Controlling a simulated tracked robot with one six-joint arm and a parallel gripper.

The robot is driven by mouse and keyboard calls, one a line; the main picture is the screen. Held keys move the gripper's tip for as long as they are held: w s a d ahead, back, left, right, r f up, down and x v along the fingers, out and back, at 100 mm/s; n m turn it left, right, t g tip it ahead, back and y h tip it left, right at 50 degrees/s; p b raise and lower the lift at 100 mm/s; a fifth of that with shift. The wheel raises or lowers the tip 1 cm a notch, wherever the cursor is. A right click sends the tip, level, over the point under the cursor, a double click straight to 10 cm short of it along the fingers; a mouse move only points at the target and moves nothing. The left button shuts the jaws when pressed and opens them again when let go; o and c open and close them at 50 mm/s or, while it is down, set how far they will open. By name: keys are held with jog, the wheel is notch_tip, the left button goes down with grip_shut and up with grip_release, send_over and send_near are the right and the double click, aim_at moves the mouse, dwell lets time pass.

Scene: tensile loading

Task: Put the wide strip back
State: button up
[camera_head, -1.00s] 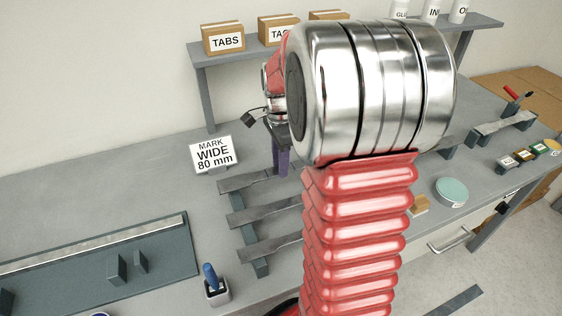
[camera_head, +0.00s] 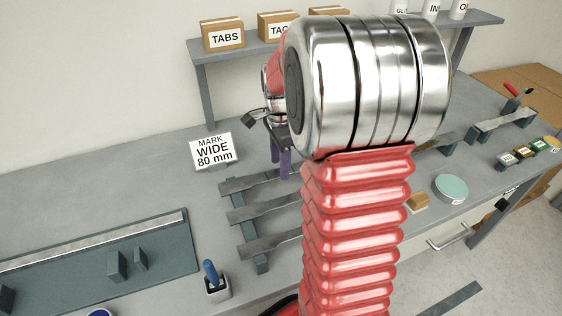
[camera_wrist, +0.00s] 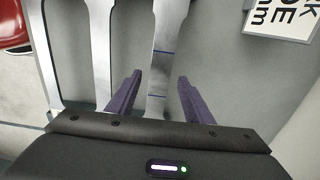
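Several flat grey strips lie side by side on a low rack (camera_head: 261,262). The strip nearest the sign (camera_head: 242,183) also shows in the wrist view (camera_wrist: 165,45), where it carries thin blue cross lines; I cannot confirm it is the wide strip. My gripper (camera_head: 280,157) is over this strip, beside the sign. In the wrist view its two purple fingers (camera_wrist: 159,76) stand apart on either side of the strip, with a visible gap at the left finger. The strip's right part is hidden behind my arm in the head view.
A sign reading "MARK WIDE 80 mm" (camera_head: 213,151) stands close behind the rack. A blue-handled tool in a holder (camera_head: 216,282) and a dark tray (camera_head: 170,258) are to the left. The bench left of the sign is clear.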

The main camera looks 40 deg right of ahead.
aim_at(278, 174)
jog(key=shift+r, duration=0.1)
notch_tip(278, 174, up, 13)
dwell(0.7)
jog(key=shift+a, duration=0.1)
dwell(0.4)
jog(key=s+a+n+t, duration=0.2)
jog(key=s+a+n, duration=0.5)
jog(key=a+n, duration=0.3)
jog(key=s+a+f+n+t, duration=0.1)
jog(key=s+a+n+t, duration=0.2)
jog(key=s+a+n, duration=0.5)
jog(key=a+n, duration=0.3)
jog(key=shift+a+f+t, duration=0.15)
jog(key=shift+f+t, duration=0.05)
jog(key=shift+t, duration=0.1)
dwell(0.5)
